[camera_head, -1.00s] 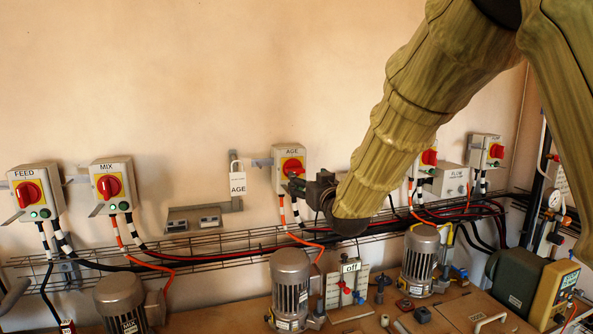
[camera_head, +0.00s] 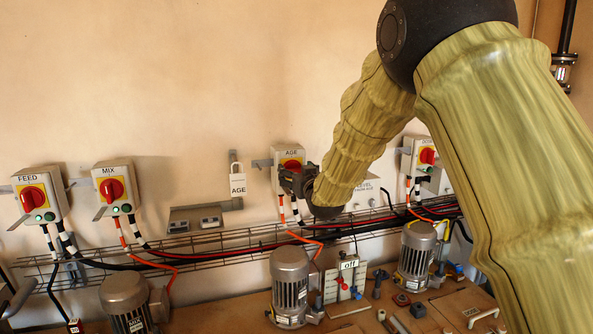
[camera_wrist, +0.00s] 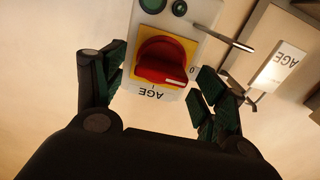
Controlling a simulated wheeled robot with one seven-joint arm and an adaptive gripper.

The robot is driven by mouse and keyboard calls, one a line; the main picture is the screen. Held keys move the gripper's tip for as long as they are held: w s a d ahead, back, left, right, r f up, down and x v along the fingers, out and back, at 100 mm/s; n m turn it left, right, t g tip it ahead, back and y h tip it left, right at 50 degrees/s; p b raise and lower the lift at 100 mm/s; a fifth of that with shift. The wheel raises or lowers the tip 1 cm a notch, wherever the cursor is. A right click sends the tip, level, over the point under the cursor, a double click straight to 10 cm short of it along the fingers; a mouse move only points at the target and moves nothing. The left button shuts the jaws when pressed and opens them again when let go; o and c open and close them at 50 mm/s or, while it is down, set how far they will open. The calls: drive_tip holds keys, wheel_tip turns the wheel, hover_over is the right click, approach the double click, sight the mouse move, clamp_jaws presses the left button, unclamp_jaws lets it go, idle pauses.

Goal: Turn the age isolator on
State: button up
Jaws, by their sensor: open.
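The AGE isolator (camera_head: 290,153) is a grey wall box with a red rotary knob on a yellow plate; my gripper covers its lower part in the head view. In the wrist view the box is upside down, and the red knob (camera_wrist: 160,60) is in plain sight, with a white mark at its lower right end and a "0" at the plate's right. My gripper (camera_wrist: 157,85) is open, with one green-padded finger on each side of the knob. The fingers look apart from the knob. In the head view my gripper (camera_head: 297,181) is right at the box.
A padlock with a white AGE tag (camera_head: 238,182) hangs left of the box, and a metal lever sticks out of the box's side (camera_wrist: 232,38). FEED (camera_head: 39,195) and MIX (camera_head: 116,187) isolators are farther left. A wire cable tray (camera_head: 220,240) runs below.

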drive_tip(key=c, duration=1)
drive_tip(key=shift+w+f+m+b, duration=0.1)
drive_tip(key=shift+m+b, duration=0.2)
drive_tip(key=shift+b, duration=0.1)
drive_tip(key=shift+d+f+m+b, duration=0.15)
drive_tip(key=shift+m+b, duration=4.15)
drive_tip(key=shift+m, duration=0.05)
drive_tip(key=shift+d+f+m+b, duration=0.1)
drive_tip(key=shift+m+b, duration=4.15)
drive_tip(key=shift+m, duration=0.1)
